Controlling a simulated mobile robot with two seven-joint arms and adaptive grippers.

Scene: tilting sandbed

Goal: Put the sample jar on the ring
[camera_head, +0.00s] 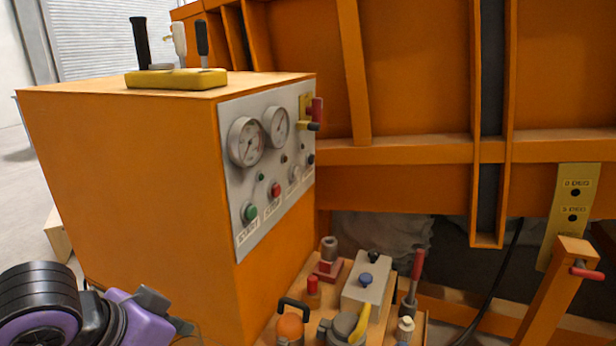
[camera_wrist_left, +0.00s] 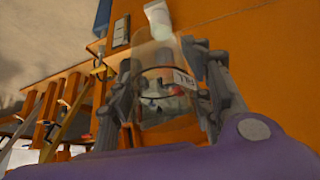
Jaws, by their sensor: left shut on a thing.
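The sample jar (camera_wrist_left: 158,62) shows in the left wrist view as a clear, see-through vessel with a dark band and a small white label. My left gripper (camera_wrist_left: 168,85) is shut on it, one grey finger on each side. In the head view my left gripper (camera_head: 168,314) is at the lower left, in front of the orange cabinet; the jar cannot be made out there. I cannot pick out the ring in either view. My right gripper is not in view.
The orange cabinet (camera_head: 125,170) carries a gauge panel (camera_head: 268,165) and a yellow lever block (camera_head: 176,78). A low shelf at bottom centre is crowded with a grey box (camera_head: 366,290), a red-handled lever (camera_head: 413,285) and other fittings. An orange post (camera_head: 558,290) stands at right.

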